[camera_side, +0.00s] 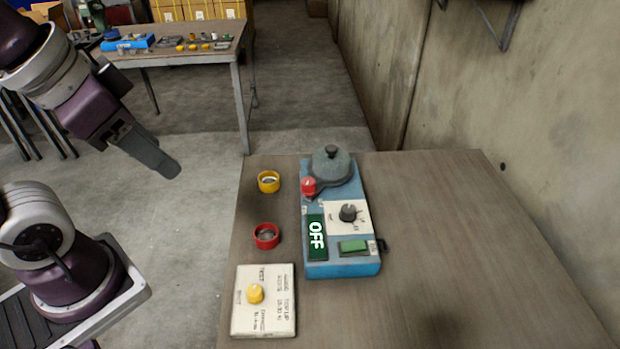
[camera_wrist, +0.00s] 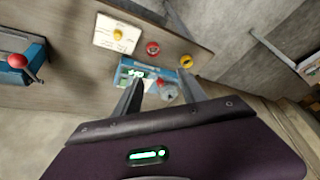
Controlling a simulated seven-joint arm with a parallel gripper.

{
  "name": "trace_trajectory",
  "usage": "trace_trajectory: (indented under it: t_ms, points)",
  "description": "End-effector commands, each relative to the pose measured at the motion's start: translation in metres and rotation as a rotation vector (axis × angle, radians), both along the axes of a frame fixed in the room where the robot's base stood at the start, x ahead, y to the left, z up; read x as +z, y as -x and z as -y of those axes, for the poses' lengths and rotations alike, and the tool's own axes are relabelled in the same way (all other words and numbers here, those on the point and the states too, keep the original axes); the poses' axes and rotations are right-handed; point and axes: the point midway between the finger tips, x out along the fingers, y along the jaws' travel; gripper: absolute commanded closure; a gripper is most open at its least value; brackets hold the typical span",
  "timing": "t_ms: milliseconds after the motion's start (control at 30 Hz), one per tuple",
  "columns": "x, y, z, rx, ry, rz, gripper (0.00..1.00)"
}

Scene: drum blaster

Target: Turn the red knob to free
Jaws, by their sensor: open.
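A blue device (camera_side: 341,265) stands on the near table, with a grey lidded drum (camera_side: 331,164) at its far end. A small red knob (camera_side: 309,187) sits at the drum's left. A separate round red piece (camera_side: 266,237) lies left of the device. In the wrist view the device (camera_wrist: 128,72), its red knob (camera_wrist: 160,82) and the red piece (camera_wrist: 152,48) also show. The device carries a black dial (camera_side: 348,212), a green button (camera_side: 353,247) and a green OFF sign (camera_side: 316,238). My gripper (camera_side: 168,168) is open and empty, in the air left of the table, apart from everything.
A yellow round piece (camera_side: 268,182) lies left of the drum. A pale card (camera_side: 264,320) with a yellow knob (camera_side: 255,294) is at the front left. The table's right side is clear. Another blue device with a red-ball lever (camera_wrist: 17,61) shows in the wrist view.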

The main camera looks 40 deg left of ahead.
Motion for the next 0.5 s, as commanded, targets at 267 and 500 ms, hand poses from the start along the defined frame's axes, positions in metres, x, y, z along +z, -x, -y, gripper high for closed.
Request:
trace_trajectory:
  t_ms: [267, 500]
  points:
    - [-0.018, -0.138, 0.011, -0.714, -0.344, -0.312, 0.52]
    - [-0.097, -0.238, 0.031, -1.310, -0.336, -0.405, 0.52]
